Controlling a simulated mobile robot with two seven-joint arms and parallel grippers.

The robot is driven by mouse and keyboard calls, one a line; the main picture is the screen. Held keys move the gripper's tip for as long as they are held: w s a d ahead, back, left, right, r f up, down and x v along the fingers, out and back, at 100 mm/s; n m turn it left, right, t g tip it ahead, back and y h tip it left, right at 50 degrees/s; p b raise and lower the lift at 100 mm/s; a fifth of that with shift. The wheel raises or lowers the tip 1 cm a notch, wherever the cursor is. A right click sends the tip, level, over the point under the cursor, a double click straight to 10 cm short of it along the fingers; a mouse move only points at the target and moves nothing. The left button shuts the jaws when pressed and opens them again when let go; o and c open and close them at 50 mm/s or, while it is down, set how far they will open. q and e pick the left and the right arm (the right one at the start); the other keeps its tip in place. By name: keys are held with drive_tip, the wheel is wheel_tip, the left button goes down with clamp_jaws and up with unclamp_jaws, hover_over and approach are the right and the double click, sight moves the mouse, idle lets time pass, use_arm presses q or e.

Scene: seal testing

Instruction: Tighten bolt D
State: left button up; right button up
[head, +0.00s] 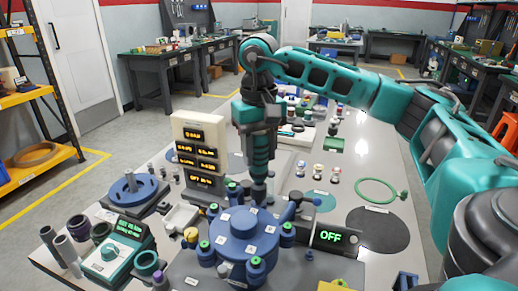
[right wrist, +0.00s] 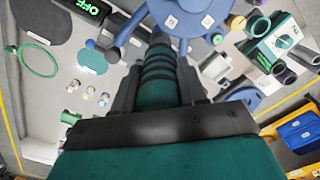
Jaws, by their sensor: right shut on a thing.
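My right gripper (head: 257,122) is shut on a dark green and black power tool (head: 259,152). The tool hangs upright, with its tip at the back edge of the blue round flange (head: 243,232). In the right wrist view the tool (right wrist: 160,75) runs between the fingers towards the flange (right wrist: 183,14). Several green-topped bolts stand around the flange, such as the front one (head: 255,263). The bolt under the tool tip is hidden, and I cannot read the bolt letters or tell whether the tip touches. My left gripper is not in view.
A cream display panel (head: 197,152) stands close left of the tool. An OFF display (head: 331,236) sits right of the flange. A teal control box (head: 113,250) and a blue disc fixture (head: 133,190) are at left. A green ring (head: 379,191) lies on the right.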

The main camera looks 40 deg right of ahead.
sight(259, 134)
drive_tip(key=shift+f+b, duration=0.3)
drive_tip(key=shift+f, duration=0.15)
drive_tip(key=shift+f, duration=0.25)
idle(1.3)
drive_tip(key=shift+r, duration=0.1)
drive_tip(key=shift+r+p, duration=2.05)
drive_tip(key=shift+r, duration=0.4)
